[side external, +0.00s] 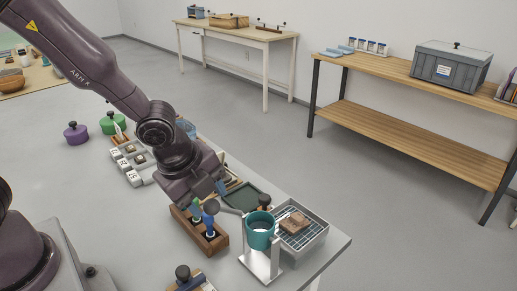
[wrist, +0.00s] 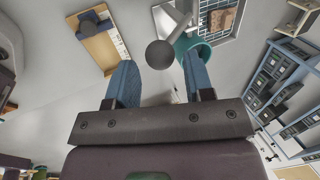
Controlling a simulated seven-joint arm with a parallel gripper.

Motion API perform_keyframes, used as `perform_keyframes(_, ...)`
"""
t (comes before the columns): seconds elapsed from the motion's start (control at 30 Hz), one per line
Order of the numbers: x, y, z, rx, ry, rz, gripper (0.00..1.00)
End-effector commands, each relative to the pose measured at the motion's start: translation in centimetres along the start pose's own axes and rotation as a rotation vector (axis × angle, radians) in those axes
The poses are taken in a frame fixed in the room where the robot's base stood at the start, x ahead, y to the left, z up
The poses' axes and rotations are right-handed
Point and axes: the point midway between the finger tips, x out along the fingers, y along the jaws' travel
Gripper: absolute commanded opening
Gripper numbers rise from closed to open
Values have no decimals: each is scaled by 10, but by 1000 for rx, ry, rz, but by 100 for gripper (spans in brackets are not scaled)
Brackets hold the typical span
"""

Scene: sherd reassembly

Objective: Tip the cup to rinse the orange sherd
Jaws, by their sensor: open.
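The teal cup (side external: 260,233) sits upright in a pale metal stand near the table's front corner. A grey lever with a dark ball knob (wrist: 160,54) sticks out from the cup. The orange-brown sherd (side external: 294,223) lies on a wire rack over a grey tray (side external: 312,247), right beside the cup; it also shows in the wrist view (wrist: 221,19). My gripper (wrist: 157,66) is open, with blue fingers spread to either side of the knob in the wrist view. I cannot tell whether the knob is at fingertip depth. The cup (wrist: 191,47) is partly hidden by one finger.
A wooden block (side external: 205,241) with upright tools stands just below my gripper. A wooden board with a dark knob (side external: 183,272) lies at the front edge. A dark green tray (side external: 244,196) lies behind the cup. Pots (side external: 76,133) and pale blocks stand farther left.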

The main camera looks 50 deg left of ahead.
Motion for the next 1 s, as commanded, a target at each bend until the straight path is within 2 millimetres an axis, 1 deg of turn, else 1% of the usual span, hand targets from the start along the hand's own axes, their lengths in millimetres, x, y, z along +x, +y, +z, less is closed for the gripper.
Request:
perform_keyframes(0.53,34,0,0,-1,-2,2,48)
perform_keyframes(0.6,31,-6,1,-7,-4,17,48)
perform_keyframes(1.0,23,-29,0,-3,0,128,48)
